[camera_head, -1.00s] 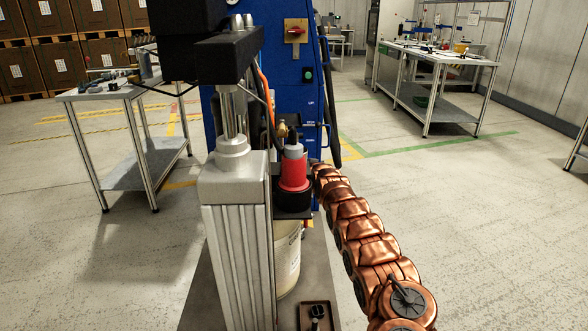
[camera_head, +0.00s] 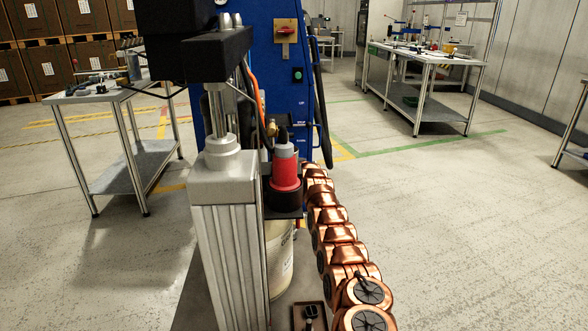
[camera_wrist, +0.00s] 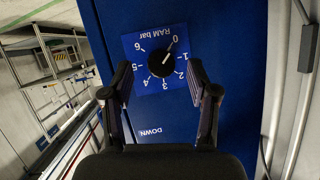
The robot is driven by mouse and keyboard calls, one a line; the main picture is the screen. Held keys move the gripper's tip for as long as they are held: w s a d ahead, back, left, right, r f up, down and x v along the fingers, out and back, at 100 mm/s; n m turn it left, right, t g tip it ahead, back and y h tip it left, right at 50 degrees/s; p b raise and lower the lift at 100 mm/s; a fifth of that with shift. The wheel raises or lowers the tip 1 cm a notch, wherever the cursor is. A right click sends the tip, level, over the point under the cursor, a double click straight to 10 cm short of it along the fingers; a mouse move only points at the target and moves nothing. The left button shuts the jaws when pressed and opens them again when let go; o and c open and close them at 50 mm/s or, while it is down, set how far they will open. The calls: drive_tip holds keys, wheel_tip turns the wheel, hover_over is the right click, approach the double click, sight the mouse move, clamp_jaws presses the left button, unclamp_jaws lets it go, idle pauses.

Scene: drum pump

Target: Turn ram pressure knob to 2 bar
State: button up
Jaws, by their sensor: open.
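The ram pressure knob (camera_wrist: 162,58) is a black round knob on a blue dial plate (camera_wrist: 135,47) marked "RAM bar" with numbers 0 to 6. It shows in the wrist view, where the picture is rotated. The knob's white mark points up and right toward 0. My gripper (camera_wrist: 159,68) is open, with its two black fingers apart on either side of the knob's lower area. Nothing is between the fingers, and how far they are from the panel is hard to judge. In the head view my gripper and the dial are hidden.
The dial sits on the blue cabinet (camera_head: 278,70), which also has a red switch (camera_head: 285,31) and a green button (camera_head: 297,74). The silver pump column (camera_head: 233,240) and red cylinder (camera_head: 285,171) stand left of my copper arm. A label "DOWN" (camera_wrist: 151,133) lies below the dial. Floor is free at right.

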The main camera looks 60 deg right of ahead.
drive_tip(key=shift+x, duration=1)
clamp_jaws()
idle(0.4)
